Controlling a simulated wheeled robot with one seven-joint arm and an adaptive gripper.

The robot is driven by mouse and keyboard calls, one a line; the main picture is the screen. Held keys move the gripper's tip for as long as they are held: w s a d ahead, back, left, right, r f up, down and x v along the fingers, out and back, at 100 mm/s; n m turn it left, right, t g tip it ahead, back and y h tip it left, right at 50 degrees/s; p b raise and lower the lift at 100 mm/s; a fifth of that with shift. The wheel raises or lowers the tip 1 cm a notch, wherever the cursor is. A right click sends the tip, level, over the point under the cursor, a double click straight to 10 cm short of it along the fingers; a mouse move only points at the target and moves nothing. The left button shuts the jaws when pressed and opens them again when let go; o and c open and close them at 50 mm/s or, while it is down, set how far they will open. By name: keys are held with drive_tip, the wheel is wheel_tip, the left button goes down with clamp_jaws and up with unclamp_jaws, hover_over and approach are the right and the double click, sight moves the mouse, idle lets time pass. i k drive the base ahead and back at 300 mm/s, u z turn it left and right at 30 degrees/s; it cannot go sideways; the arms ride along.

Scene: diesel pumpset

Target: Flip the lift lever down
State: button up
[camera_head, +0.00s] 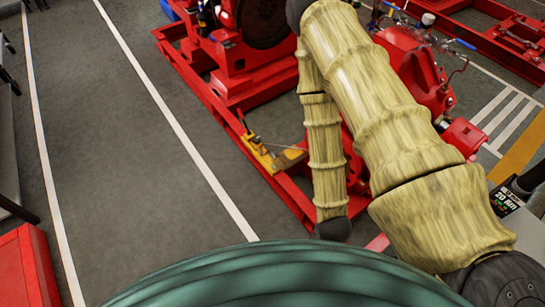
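A small yellow fitting with a thin upright part (262,153) sits on the red frame (217,100) left of my arm in the head view. It may carry the lift lever, but it is too small to tell, and I cannot make out a lever's position. My jointed, pale yellow arm rises from the lower right to the top and folds back down, with a dark rounded end low in the middle. No gripper fingers can be made out; my gripper is out of view or hidden by the arm.
A red engine block (240,60) with a dark wheel stands on the frame at the top. A red pump (410,65) is right of my arm. A red box (28,268) is at lower left. Clear grey floor with white lines (115,165) lies left of the frame.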

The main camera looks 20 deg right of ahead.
sight(240, 114)
drive_tip(key=u, duration=0.8)
drive_tip(key=i, duration=1.2)
drive_tip(key=z, duration=0.3)
